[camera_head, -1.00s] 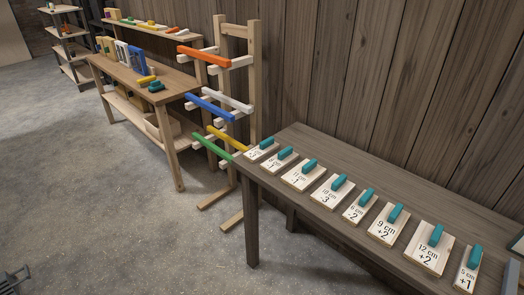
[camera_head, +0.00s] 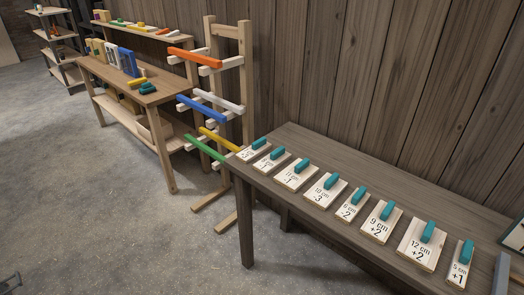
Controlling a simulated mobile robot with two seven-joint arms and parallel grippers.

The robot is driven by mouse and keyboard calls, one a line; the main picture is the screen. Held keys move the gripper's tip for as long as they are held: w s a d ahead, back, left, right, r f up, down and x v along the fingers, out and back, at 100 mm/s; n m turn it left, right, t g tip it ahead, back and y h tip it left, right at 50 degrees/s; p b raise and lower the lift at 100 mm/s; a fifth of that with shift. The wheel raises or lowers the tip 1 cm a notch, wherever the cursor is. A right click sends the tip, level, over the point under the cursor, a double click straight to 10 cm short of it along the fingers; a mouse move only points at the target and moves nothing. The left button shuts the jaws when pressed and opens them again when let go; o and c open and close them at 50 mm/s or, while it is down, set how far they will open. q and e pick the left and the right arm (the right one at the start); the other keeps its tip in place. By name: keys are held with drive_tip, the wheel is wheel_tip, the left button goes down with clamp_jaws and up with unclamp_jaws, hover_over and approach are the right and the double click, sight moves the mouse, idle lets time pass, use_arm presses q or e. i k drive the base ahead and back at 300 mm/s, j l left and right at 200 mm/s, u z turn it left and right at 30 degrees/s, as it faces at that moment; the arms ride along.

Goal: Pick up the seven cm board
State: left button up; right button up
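Several wooden boards with teal handles lie in a row on the dark wooden table (camera_head: 330,182). The readable labels include 11 cm (camera_head: 294,178), 10 cm (camera_head: 321,193), 9 cm (camera_head: 378,228), 12 cm (camera_head: 418,250) and 5 cm (camera_head: 457,275). The labels of the two leftmost boards, the end one (camera_head: 249,156) and its neighbour (camera_head: 268,164), are too small to read surely, so I cannot tell which is the seven cm board. My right gripper is not in view.
A wooden rack (camera_head: 247,85) with coloured bars stands just beyond the table's left end. A shelf unit (camera_head: 165,150) with books and blocks is farther left. A grey slab (camera_head: 501,273) is at the table's right edge. The concrete floor (camera_head: 90,220) in front is clear.

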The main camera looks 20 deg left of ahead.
sight(260, 146)
drive_tip(key=i+j+z, duration=0.15)
drive_tip(key=j+z, duration=0.25)
drive_tip(key=i+j+z, duration=0.1)
drive_tip(key=j+z, duration=0.15)
drive_tip(key=z, duration=0.15)
drive_tip(key=j+z, duration=0.3)
drive_tip(key=j, duration=0.75)
drive_tip(key=j+z, duration=0.2)
drive_tip(key=j, duration=3.1)
